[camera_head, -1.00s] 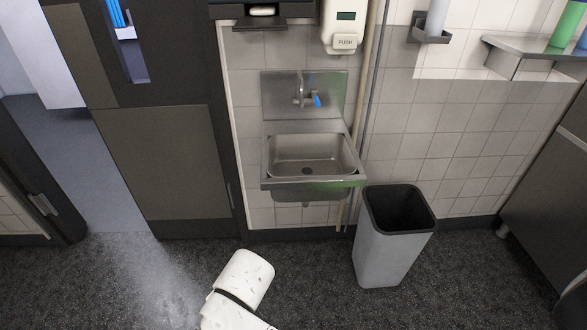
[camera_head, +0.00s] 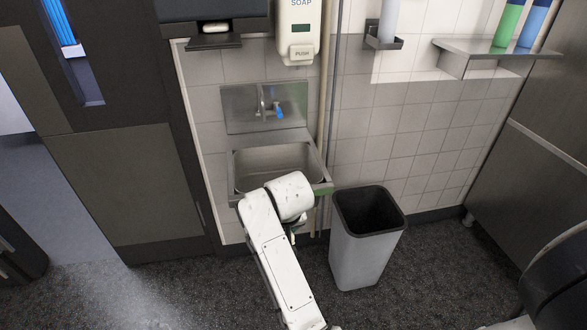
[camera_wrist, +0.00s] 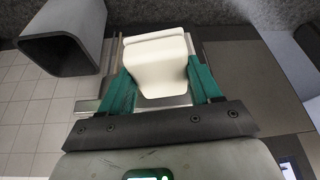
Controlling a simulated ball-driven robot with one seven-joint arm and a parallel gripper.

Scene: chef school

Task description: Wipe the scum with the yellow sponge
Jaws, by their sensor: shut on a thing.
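My gripper (camera_wrist: 158,72) has two teal fingers, one on each side of a pale cream block (camera_wrist: 157,68). It is shut on this block, which looks like the sponge but appears cream, not clearly yellow. In the head view my arm reaches over the right front of the steel sink (camera_head: 240,160) and hides the block and part of the basin. A greenish patch (camera_head: 323,189) shows on the sink's right front edge; I cannot tell if it is the scum. Steel of the sink also shows behind the left finger in the wrist view (camera_wrist: 88,106).
A grey bin (camera_head: 362,258) stands on the floor just right of the sink. A dark door (camera_head: 130,190) is at left. A shelf with bottles (camera_head: 490,50) is at upper right.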

